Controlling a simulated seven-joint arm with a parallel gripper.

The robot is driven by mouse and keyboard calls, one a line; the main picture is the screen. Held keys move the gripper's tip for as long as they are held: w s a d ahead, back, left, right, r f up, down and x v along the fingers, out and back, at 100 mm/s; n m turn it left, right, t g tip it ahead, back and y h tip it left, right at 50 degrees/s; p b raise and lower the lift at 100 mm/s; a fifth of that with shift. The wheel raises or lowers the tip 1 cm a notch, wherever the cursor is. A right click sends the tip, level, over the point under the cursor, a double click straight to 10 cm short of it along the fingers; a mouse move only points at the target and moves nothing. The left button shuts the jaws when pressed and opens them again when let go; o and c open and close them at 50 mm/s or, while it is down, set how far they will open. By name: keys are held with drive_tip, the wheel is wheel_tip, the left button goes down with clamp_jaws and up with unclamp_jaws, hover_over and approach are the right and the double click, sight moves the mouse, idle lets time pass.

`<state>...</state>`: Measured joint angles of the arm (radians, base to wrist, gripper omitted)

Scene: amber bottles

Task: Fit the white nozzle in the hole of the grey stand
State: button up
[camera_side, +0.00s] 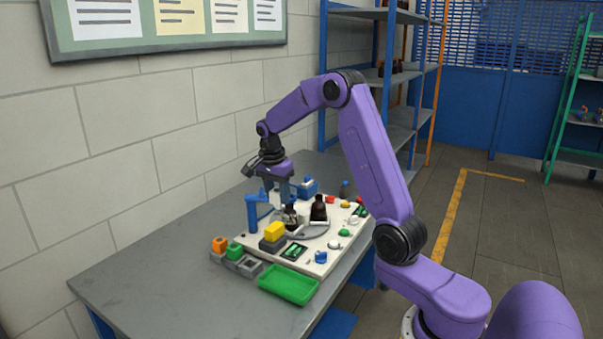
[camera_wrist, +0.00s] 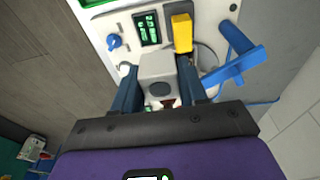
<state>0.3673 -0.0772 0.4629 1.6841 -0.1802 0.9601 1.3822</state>
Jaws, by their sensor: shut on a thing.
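My gripper (camera_wrist: 160,92) is shut on a pale, blocky piece (camera_wrist: 157,64) with a dark round mark on its face. It looks like the white nozzle, held between the two dark fingers. In the side view my gripper (camera_side: 279,196) points down over the back left of the white board, and a pale part shows at its fingers. A low grey block with a square opening (camera_side: 250,266) sits at the board's front left corner. I cannot tell whether it is the grey stand. The nozzle's lower end is hidden.
Dark amber bottles (camera_side: 318,209) stand on a round grey plate below and right of my gripper. A yellow block (camera_side: 275,231), a green tray (camera_side: 288,286) and several coloured knobs are nearby. The left table is clear.

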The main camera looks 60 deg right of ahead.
drive_tip(key=shift+w+a+f, duration=0.9)
drive_tip(key=shift+a+f, duration=0.45)
drive_tip(key=shift+f, duration=1.25)
drive_tip(key=shift+w+a+f, duration=0.85)
drive_tip(key=shift+a+f, duration=0.5)
drive_tip(key=shift+f, duration=1.3)
drive_tip(key=shift+w+a+f, duration=0.9)
drive_tip(key=shift+a+f, duration=0.45)
drive_tip(key=shift+f, duration=1.25)
drive_tip(key=shift+f, duration=1.4)
drive_tip(key=o, duration=1.1)
drive_tip(key=shift+o, duration=0.3)
drive_tip(key=o, duration=0.3)
drive_tip(key=shift+o, duration=0.2)
drive_tip(key=shift+w+r, duration=0.1)
drive_tip(key=shift+r, duration=0.05)
